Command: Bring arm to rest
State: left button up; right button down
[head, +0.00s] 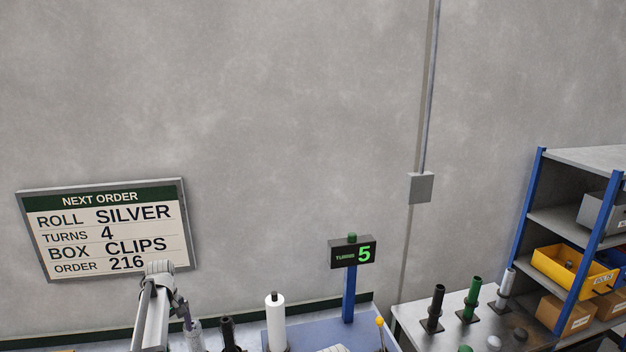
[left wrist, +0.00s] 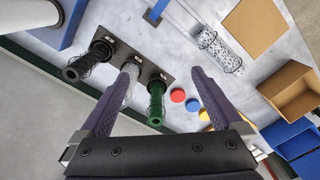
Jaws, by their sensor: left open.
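My left arm (head: 150,312) rises at the lower left of the head view, in front of the order sign's bottom edge. My left gripper (left wrist: 166,72) shows in the left wrist view with its two purple fingers spread wide and nothing held between them. Beyond the fingertips is a dark rack with a black roll (left wrist: 86,64) and a green roll (left wrist: 156,102). A silver roll there is partly hidden by the left finger. My right gripper is in neither view.
The order sign (head: 105,230) reads roll silver, turns 4, box clips, order 216. A turns counter (head: 352,252) shows 5. A mesh-wrapped roll (left wrist: 218,48), coloured discs (left wrist: 178,95) and an open cardboard box (left wrist: 285,92) lie beyond the gripper. A shelf (head: 575,220) stands at right.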

pick_arm(q)
jog(key=s+d+f+m+b, duration=0.45)
jog(key=d+f+b, duration=0.25)
jog(key=d, duration=0.6)
jog(key=s+d+f+m+b, duration=0.5)
jog(key=s+d+f+b, duration=0.2)
jog(key=s+d, duration=0.3)
jog(key=s+d+f+m+y+b, duration=0.1)
jog(key=s+d+f+m+b, duration=0.4)
jog(key=s+d+f+b, duration=0.3)
jog(key=s+d+f, duration=0.1)
jog(key=s+d, duration=0.2)
jog(key=s, duration=0.1)
jog(key=shift+m+b, duration=0.3)
jog(key=shift+m, duration=0.05)
